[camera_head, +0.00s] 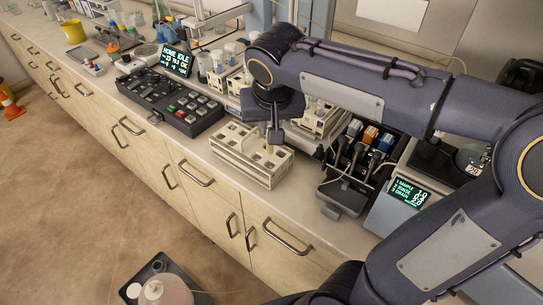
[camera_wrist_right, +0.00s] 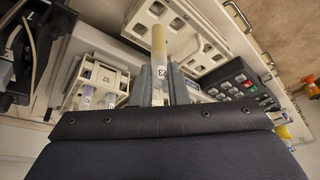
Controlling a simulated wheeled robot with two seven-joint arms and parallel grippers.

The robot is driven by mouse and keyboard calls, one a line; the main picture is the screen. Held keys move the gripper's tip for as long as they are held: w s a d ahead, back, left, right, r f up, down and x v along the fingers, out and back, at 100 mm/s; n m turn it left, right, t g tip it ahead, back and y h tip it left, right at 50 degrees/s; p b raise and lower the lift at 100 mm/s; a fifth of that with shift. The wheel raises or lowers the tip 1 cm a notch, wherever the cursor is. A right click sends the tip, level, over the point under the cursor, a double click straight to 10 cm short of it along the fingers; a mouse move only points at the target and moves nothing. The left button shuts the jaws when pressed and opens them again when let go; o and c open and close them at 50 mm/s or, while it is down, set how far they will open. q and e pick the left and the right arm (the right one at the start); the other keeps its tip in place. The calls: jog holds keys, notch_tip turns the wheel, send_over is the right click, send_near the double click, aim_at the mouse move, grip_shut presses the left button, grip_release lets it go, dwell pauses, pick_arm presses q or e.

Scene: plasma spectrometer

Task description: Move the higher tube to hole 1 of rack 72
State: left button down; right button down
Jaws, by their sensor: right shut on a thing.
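My right gripper (camera_head: 275,136) comes in from the right and is shut on a tube, pointing down over the near edge of the bench. The tube (camera_wrist_right: 159,45) has a yellowish body and a white label, and stands between the two fingers (camera_wrist_right: 161,84) in the wrist view. A pale rack (camera_head: 263,178) with a row of square holes sits right below the gripper; it also shows in the wrist view (camera_wrist_right: 194,52). I cannot tell whether the tube's lower end is above or inside a hole. My left gripper is not in view.
Another pale rack (camera_wrist_right: 72,95) with labelled tubes stands at the left of the wrist view. A black keypad panel (camera_head: 168,100) lies left of the near rack. A device with coloured blocks and tubing (camera_head: 362,145) stands to its right. The bench front is narrow.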

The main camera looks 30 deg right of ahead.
aim_at(271, 152)
notch_tip(271, 152, down, 9)
jog(key=shift+f+b, duration=0.15)
jog(key=shift+b, duration=0.15)
jog(key=shift+f, duration=0.2)
jog(key=c, duration=1.4)
grip_release()
jog(key=shift+r, duration=0.1)
